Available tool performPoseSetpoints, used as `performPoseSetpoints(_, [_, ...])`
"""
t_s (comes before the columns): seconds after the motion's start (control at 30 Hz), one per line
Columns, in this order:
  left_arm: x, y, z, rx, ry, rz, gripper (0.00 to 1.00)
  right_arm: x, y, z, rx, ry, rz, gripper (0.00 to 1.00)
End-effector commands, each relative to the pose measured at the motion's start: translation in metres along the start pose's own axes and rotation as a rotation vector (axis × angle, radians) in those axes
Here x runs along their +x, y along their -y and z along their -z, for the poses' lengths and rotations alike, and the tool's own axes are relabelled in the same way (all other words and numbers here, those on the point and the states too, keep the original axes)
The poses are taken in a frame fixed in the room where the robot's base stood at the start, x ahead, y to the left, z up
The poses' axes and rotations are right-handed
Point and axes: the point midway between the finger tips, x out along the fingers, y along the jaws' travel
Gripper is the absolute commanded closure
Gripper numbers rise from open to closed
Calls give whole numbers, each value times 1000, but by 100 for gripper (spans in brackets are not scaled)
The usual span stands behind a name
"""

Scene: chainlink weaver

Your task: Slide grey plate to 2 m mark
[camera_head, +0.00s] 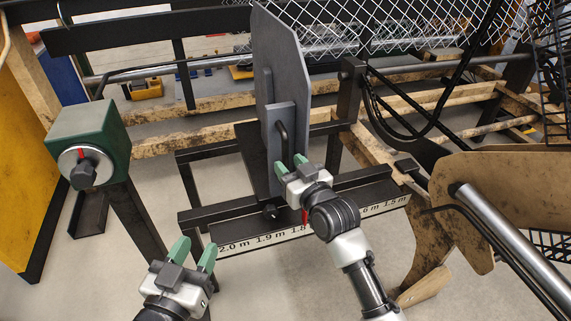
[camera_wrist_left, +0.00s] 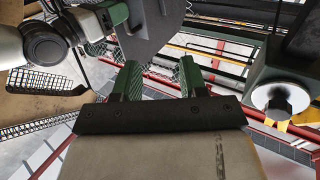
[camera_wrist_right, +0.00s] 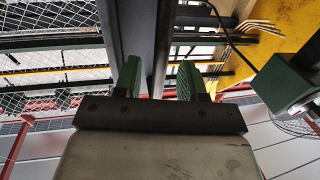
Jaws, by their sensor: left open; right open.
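The grey plate (camera_head: 281,70) stands upright on a dark slide over the rail; it also shows in the left wrist view (camera_wrist_left: 150,38). A dark bar handle (camera_head: 282,140) is on its near face. My right gripper (camera_head: 290,164) is open at the handle's lower end. In the right wrist view a dark upright bar (camera_wrist_right: 162,50) shows between its fingers; I cannot tell whether they touch it. The white scale (camera_head: 262,240) runs along the rail, with 2.0 m at its left end. My right arm hides the 1.7 label. My left gripper (camera_head: 195,251) is open and empty, below the 2.0 m end.
A green box with a round knob (camera_head: 90,155) stands on a post at the left. A yellow panel (camera_head: 30,150) is at the far left. Wire mesh (camera_head: 400,25) and dark cables are behind the plate. A brown panel (camera_head: 510,190) stands at the right.

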Motion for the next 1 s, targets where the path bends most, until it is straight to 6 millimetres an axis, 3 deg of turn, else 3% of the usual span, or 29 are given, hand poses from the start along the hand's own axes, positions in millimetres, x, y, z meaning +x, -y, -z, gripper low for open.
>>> performPoseSetpoints(0.23, [1, -3, 18, -3, -151, -8, 57, 21, 0, -1, 1, -1, -1, 59])
performPoseSetpoints(0.6, [1, -4, 22, -4, -182, -10, 57, 25, 0, 0, 0, 0, -1, 59])
performPoseSetpoints(0.9, [1, -4, 22, -4, -181, -9, 57, 25, 0, 0, 0, 0, -1, 100])
performPoseSetpoints(1.0, [1, -4, 22, -4, -181, -9, 57, 25, 0, 0, 0, 0, -1, 100])
